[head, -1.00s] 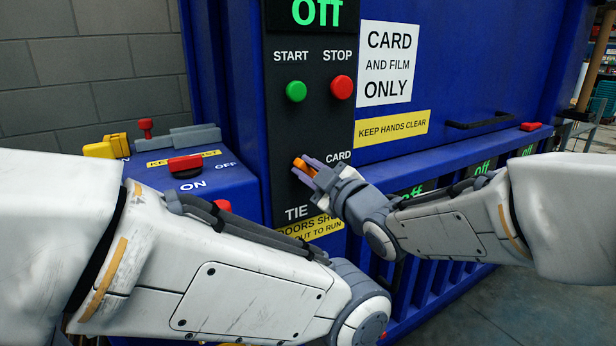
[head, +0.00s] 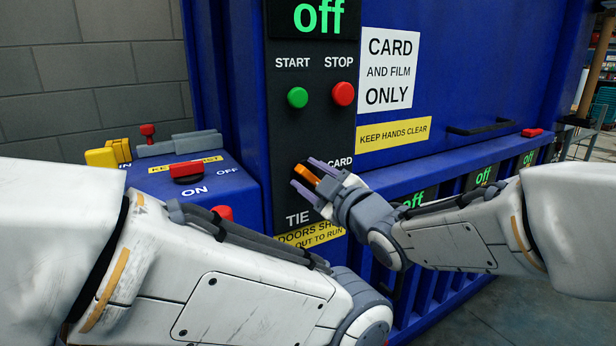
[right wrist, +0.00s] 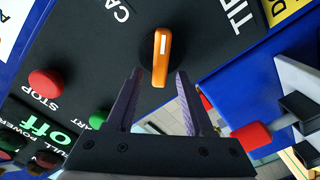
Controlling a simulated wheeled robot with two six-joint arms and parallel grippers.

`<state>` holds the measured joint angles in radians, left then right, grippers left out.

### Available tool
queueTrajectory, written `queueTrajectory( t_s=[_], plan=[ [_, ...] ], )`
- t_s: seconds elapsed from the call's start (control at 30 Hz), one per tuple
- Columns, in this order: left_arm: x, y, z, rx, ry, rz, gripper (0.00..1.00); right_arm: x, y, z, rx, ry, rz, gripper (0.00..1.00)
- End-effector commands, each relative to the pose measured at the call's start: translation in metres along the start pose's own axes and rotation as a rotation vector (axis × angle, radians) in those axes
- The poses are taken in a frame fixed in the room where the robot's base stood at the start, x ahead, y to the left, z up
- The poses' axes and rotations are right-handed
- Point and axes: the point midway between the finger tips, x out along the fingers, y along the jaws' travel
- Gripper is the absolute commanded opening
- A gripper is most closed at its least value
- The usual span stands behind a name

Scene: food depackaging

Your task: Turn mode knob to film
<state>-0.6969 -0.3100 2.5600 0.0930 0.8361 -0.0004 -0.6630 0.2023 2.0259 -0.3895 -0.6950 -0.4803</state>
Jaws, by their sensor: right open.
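The mode knob (head: 307,174) is an orange bar on the black control panel, below the START and STOP buttons. The CARD label is at its right and TIE is below it; no FILM label can be read. In the right wrist view the knob (right wrist: 161,58) has a white mark near its upper end, pointing between CARD and TIE. My right gripper (head: 311,179) is open at the knob. In the right wrist view its fingertips (right wrist: 159,84) stand either side of the knob's near end, with gaps visible. My left arm crosses the foreground; its gripper is out of frame.
The green START button (head: 297,97) and red STOP button (head: 343,94) are above, under a display (head: 318,16) reading off. A red switch (head: 187,172) marked ON and OFF sits on the blue box at left. A black handle (head: 479,127) is at right.

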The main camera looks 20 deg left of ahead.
Motion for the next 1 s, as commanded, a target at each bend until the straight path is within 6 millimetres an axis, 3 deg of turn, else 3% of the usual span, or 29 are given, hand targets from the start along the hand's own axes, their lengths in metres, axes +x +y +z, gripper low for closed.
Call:
queueTrajectory(
  t_s=[0.3, 0.5, 1.0],
  plan=[
    [0.003, 0.000, 0.000, 0.000, 0.000, 0.000, 0.00, -0.061, 0.000, 0.000, -0.002, -0.001, 0.001, 0.53],
    [0.003, 0.000, 0.000, 0.000, 0.000, 0.000, 0.00, -0.090, -0.001, 0.000, 0.000, -0.001, 0.000, 0.53],
    [0.003, 0.000, 0.000, 0.000, 0.000, 0.000, 0.00, -0.099, -0.003, 0.002, 0.007, -0.014, -0.005, 0.53]
  ],
)
